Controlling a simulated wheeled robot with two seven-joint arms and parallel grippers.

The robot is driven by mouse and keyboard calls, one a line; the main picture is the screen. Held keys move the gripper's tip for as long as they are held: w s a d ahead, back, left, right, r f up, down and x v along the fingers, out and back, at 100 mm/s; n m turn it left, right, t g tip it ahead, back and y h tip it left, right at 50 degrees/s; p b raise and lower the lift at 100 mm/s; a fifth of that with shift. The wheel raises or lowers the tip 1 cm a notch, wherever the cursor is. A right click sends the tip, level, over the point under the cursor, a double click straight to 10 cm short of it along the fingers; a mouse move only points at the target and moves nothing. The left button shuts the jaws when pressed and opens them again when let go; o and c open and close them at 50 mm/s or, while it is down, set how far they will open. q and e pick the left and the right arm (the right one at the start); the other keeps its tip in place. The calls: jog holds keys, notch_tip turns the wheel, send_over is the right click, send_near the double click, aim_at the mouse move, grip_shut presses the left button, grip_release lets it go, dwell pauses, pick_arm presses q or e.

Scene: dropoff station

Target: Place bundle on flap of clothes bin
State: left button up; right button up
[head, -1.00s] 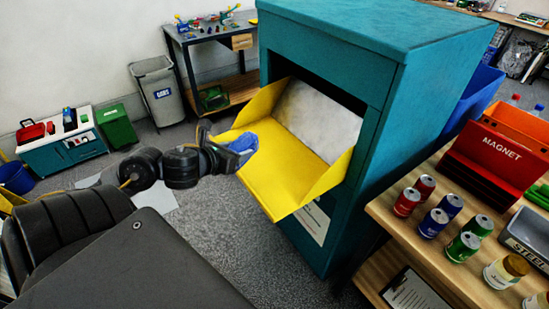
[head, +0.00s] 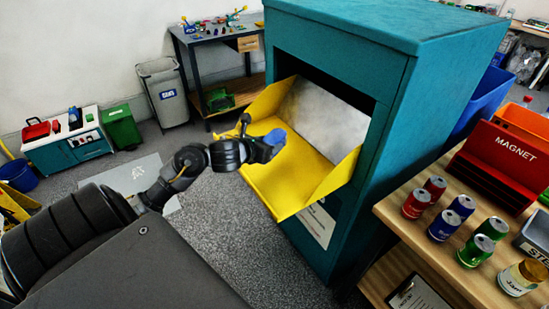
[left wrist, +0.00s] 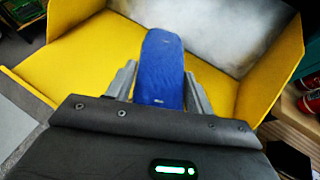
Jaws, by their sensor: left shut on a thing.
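The teal clothes bin (head: 345,50) stands in the middle of the head view with its yellow flap (head: 285,195) open. The flap has raised yellow side walls and a pale panel behind it. My left gripper (head: 273,147) is shut on the blue bundle (head: 274,136) and holds it over the flap. In the left wrist view the bundle (left wrist: 160,68) stands between both fingers, with the yellow flap (left wrist: 95,50) behind it. I cannot tell whether the bundle touches the flap. My right gripper is not in view.
A wooden table (head: 410,225) at the right holds several cans (head: 452,215) and a red magnet box (head: 500,160). A grey bin (head: 165,92), a green bin (head: 122,125) and a workbench (head: 215,40) stand at the back left. The floor in front of the clothes bin is clear.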

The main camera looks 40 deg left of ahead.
pick_arm(q)
jog(key=w+f, duration=0.1)
jog(key=f, duration=0.1)
jog(key=w+f, duration=0.2)
jog(key=shift+w+a+f+b, duration=0.15)
jog(key=shift+a+b, duration=0.05)
jog(key=shift+b, duration=0.15)
notch_tip(320, 180, down, 3)
jog(key=shift+w, duration=0.1)
jog(key=shift+f, duration=0.1)
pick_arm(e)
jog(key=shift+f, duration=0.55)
pick_arm(q)
jog(key=shift+f, duration=0.2)
jog(key=o, duration=1)
jog(key=shift+r, duration=0.1)
jog(key=shift+o, duration=0.2)
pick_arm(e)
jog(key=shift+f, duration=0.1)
